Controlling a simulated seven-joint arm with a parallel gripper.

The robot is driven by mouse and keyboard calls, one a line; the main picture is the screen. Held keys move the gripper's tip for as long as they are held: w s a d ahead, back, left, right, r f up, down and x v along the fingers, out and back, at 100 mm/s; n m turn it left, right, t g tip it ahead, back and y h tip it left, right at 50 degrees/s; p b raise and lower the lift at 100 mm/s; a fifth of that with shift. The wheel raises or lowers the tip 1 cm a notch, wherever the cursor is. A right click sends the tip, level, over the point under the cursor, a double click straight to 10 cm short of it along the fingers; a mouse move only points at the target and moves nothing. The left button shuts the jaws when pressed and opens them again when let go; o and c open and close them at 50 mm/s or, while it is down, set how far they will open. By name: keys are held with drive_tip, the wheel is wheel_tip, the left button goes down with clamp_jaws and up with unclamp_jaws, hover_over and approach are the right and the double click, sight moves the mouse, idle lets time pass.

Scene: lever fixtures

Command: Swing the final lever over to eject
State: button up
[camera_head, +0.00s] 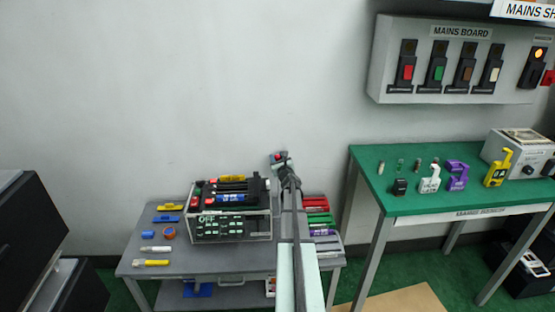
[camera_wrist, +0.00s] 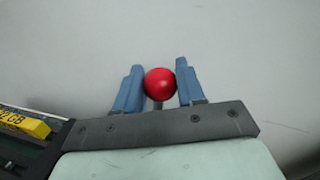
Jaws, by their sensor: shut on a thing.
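A round red knob (camera_wrist: 159,82) sits between the two blue fingers of my gripper (camera_wrist: 158,88) in the wrist view. The fingers are shut on it, and a short grey stem shows just below the ball. In the head view my gripper (camera_head: 280,160) is above the right end of a clear-fronted lever unit (camera_head: 232,228) marked OFF. My arm hides the lever below the knob, so I cannot see its base or tilt.
The unit stands on a grey table (camera_head: 140,262) with coloured tags and tools at its left and coloured bars (camera_head: 318,217) at right. A green table (camera_head: 385,175) with small padlock-like parts stands further right, below a mains board (camera_head: 440,75). The wall behind is bare.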

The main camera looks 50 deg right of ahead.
clamp_jaws()
drive_tip(key=shift+s+a+r, duration=0.35)
drive_tip(key=shift+s+a, duration=0.15)
drive_tip(key=shift+s, duration=0.05)
drive_tip(key=s+a+r+n+t+h, duration=0.2)
drive_tip(key=s+a+t, duration=0.5)
drive_tip(key=s+a, duration=0.5)
drive_tip(key=shift+r+n+t+h, duration=0.15)
drive_tip(key=shift+n+t+h, duration=0.15)
drive_tip(key=shift+h, duration=0.2)
drive_tip(key=shift+s+a, duration=0.15)
drive_tip(key=shift+a, duration=0.05)
